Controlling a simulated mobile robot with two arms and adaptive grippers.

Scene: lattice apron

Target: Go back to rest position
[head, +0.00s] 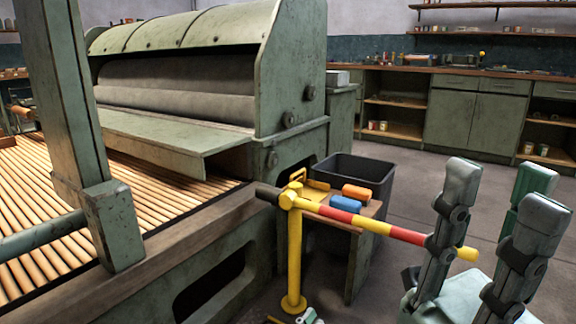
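My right gripper (502,188) is at the lower right with its grey fingers pointing up and spread apart, with nothing held between them. A striped red and yellow bar (375,226) on a yellow post (294,255) reaches toward it. The bar's yellow end (467,254) shows just past the gripper's left finger, which covers part of the bar. I cannot tell whether finger and bar touch. My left gripper is not in view.
A green roller machine (225,45) with a slatted bed (40,200) fills the left. A small stand (357,262) holds orange (356,192) and blue (346,202) items beside a dark bin (372,172). Cabinets (475,122) line the back. Open floor (425,180) lies between.

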